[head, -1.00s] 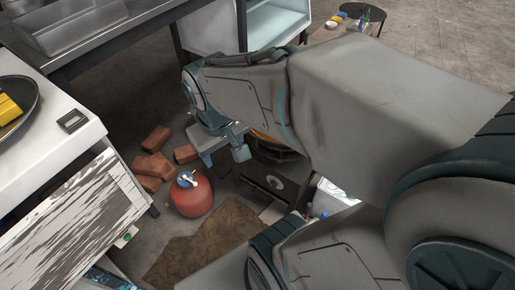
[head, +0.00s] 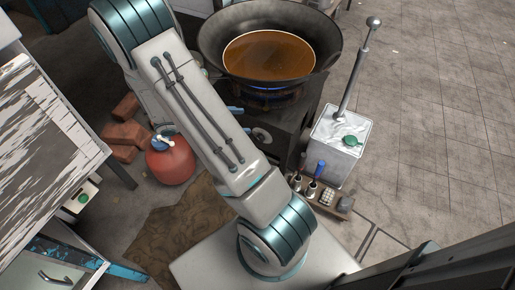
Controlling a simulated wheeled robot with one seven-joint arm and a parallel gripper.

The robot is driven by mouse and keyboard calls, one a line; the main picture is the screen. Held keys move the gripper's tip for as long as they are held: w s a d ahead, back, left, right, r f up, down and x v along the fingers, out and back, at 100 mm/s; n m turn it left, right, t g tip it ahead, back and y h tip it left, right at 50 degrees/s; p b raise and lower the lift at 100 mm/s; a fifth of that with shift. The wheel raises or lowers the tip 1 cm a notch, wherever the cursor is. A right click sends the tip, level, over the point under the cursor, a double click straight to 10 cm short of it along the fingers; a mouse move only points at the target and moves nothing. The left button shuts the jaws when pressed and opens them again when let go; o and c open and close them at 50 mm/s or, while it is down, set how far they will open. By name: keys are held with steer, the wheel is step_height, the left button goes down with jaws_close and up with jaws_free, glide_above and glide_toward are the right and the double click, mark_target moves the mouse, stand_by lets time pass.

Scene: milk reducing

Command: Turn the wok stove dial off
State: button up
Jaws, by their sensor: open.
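The wok stove (head: 290,125) is a dark box stove standing on the floor at centre. A black wok (head: 215,40) with brown liquid (head: 268,55) sits on it. A blue flame (head: 266,97) burns under the wok. A round dial (head: 262,135) shows on the stove's front, just right of my arm; its setting is too small to read. My gripper (head: 241,119) is mostly hidden behind my arm. Its bluish fingers stick out just left of the dial, open and with nothing seen between them. I cannot tell whether they touch the dial.
A red gas cylinder (head: 171,162) and several bricks (head: 125,133) lie left of my arm. Tiled floor at right is free.

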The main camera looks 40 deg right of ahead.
steer(key=w+d+f+n+t+h+b, duration=0.1)
steer(key=w+f+n+t+h+b, duration=0.2)
steer(key=f, duration=0.5)
steer(key=d+f+n+t+h+b, duration=0.1)
steer(key=f+n+b, duration=0.3)
steer(key=f, duration=0.5)
steer(key=n+t+b, duration=0.6)
steer(key=n+t, duration=0.2)
steer(key=n, duration=0.3)
glide_toward(260, 140)
steer(key=shift+m+g, duration=0.3)
steer(key=shift+g, duration=0.1)
steer(key=b+x, duration=0.1)
steer(key=x, duration=0.1)
steer(key=b+x, duration=0.1)
steer(key=x, duration=0.2)
steer(key=b+x, duration=0.1)
steer(key=x, duration=0.2)
steer(key=shift+w+f+b, duration=0.15)
steer(key=shift+w+b, duration=0.2)
steer(key=shift+d, duration=0.1)
steer(key=shift+r, duration=0.25)
steer(key=c, duration=1)
